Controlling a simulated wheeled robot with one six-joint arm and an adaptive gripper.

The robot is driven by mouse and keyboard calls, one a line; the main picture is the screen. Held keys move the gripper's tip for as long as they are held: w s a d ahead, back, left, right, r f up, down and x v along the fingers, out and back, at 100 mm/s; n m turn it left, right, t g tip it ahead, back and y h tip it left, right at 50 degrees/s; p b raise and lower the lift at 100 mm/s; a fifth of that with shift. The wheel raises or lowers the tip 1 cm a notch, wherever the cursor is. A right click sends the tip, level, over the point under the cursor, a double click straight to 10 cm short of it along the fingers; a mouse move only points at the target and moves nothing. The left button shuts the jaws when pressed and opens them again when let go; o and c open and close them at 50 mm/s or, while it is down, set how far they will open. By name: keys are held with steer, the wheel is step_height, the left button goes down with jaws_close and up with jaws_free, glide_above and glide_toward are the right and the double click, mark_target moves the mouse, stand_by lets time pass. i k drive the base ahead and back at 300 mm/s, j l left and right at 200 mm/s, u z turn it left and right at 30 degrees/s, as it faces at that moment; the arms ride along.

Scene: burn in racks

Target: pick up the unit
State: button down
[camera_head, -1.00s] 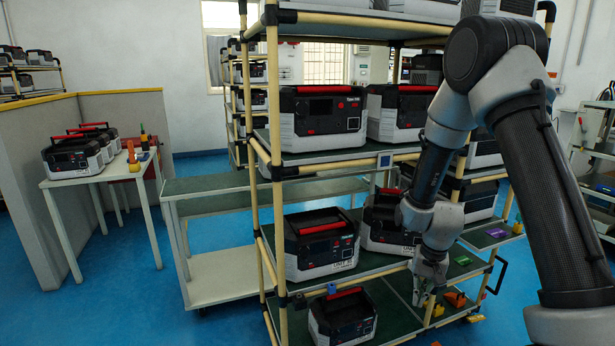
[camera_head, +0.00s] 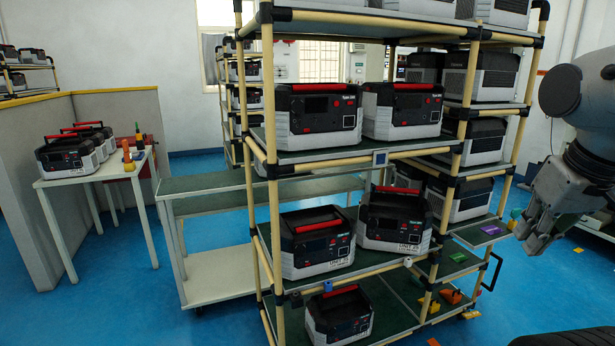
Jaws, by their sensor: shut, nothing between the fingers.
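Several black-and-white units with red handles stand on a yellow-pipe rack. Two are on the upper shelf, a left one (camera_head: 318,117) and a right one (camera_head: 402,112). Two are on the middle shelf, a left one (camera_head: 317,242) and a right one (camera_head: 394,221) with a label low on its front. Another unit (camera_head: 339,315) sits on the bottom shelf. The frames do not show which unit is meant. My gripper (camera_head: 529,243) is right of the rack, apart from every unit, shut and empty. Its fingertips are small and dark in the picture.
The rack's front pole (camera_head: 272,190) and shelf edges bound the units. A low bench (camera_head: 222,275) stands behind left, and a white table (camera_head: 92,176) with more units stands further left. Small coloured blocks lie on the rack's right shelves. Blue floor (camera_head: 555,290) is open at right.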

mark_target(379, 228)
steer(key=i+j+z, duration=0.25)
steer(key=i, duration=0.25)
steer(key=i+j+z, duration=0.3)
steer(key=i+j, duration=0.05)
steer(key=i, duration=0.1)
